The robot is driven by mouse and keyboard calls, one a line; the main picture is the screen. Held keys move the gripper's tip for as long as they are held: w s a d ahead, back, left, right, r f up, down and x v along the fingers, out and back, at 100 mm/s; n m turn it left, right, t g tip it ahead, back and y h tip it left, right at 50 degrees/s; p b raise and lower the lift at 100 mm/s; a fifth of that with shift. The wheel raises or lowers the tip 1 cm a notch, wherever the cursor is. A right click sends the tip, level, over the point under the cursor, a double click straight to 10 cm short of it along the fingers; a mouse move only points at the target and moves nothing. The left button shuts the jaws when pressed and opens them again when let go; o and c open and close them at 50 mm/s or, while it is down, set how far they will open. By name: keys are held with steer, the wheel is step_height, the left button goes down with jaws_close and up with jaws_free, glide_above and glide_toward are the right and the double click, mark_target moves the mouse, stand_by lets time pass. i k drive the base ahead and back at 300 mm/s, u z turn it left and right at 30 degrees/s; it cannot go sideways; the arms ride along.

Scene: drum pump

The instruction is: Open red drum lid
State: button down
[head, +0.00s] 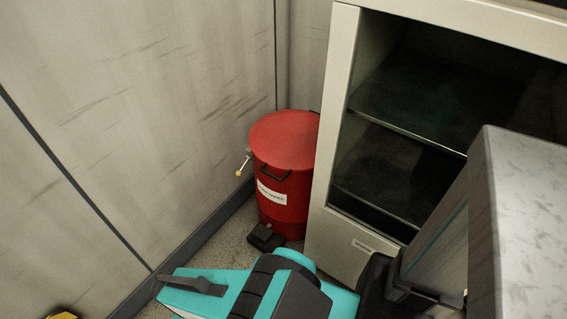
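The red drum (290,193) stands on the floor in the corner, between the wall and a cabinet. Its round red lid (285,138) lies flat on top and looks shut. A black handle (276,173) sits at the front just below the lid, above a white label (271,194). A small lever with a yellow knob (239,173) sticks out at the left. A black foot pedal (264,237) is at the drum's base. The cabinet hides part of the drum's right side. I cannot make out my gripper in this view.
A pale cabinet (331,160) with an open front and dark shelves (400,105) stands close at the drum's right. A grey wall (140,100) runs along the left. Teal and black parts of my own body fill the bottom. A little bare floor (228,240) shows before the drum.

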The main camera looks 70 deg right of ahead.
mark_target(286, 140)
steer(key=u, duration=0.75)
steer(key=k, duration=0.15)
steer(key=z, duration=3)
steer(key=k, duration=0.35)
steer(key=u, duration=0.55)
steer(key=i, duration=0.3)
steer(key=z, duration=0.15)
